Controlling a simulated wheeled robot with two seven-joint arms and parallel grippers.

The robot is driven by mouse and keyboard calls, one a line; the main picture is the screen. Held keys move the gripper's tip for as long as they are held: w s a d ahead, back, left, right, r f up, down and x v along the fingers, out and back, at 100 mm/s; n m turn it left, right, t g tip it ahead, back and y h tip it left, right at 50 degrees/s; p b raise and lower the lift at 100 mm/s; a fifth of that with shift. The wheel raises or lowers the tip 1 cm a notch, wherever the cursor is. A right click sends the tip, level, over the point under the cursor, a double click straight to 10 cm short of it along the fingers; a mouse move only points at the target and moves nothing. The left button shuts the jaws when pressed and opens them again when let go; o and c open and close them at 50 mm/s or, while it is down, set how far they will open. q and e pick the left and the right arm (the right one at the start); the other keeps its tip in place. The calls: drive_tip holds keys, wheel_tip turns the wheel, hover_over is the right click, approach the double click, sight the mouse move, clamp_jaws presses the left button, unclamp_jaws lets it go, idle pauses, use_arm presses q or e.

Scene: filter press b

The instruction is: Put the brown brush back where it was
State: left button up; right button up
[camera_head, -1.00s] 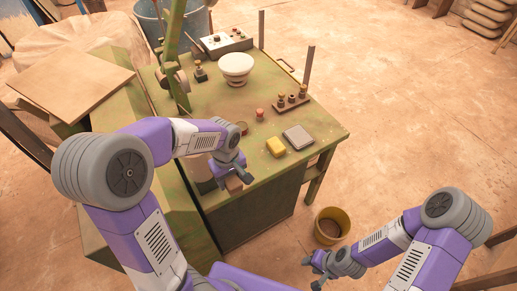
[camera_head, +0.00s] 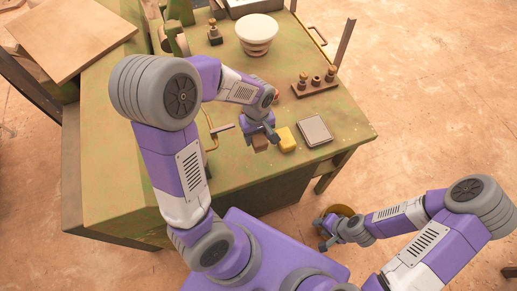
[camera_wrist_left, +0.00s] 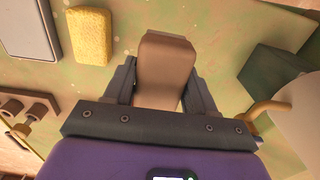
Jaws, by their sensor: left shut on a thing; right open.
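The brown brush (camera_head: 260,143) is in my left gripper (camera_head: 263,134), over the front part of the green bench (camera_head: 235,165). In the left wrist view the brown brush (camera_wrist_left: 165,65) sits between both fingers of my left gripper (camera_wrist_left: 160,85), which are shut on it. It is just left of the yellow sponge (camera_head: 286,140) in the head view; I cannot tell whether it touches the bench. My right gripper (camera_head: 327,238) is open and empty, low in front of the bench near a bucket.
A grey flat pad (camera_head: 315,131) lies right of the sponge. A peg rack (camera_head: 315,86) and a white bowl (camera_head: 257,30) stand farther back. A bent brass hook (camera_head: 211,130) is left of my left gripper. The yellow bucket (camera_head: 345,210) is partly hidden by my right arm.

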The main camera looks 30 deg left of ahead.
use_arm(q)
drive_tip(key=f+b, duration=0.1)
drive_tip(key=f, duration=0.3)
drive_tip(key=shift+s+f, duration=0.15)
drive_tip(key=shift+s, duration=0.05)
wheel_tip(320, 180, down, 4)
drive_tip(key=shift+w+f+b, duration=0.1)
drive_tip(key=shift+b, duration=0.45)
drive_tip(key=o, duration=1)
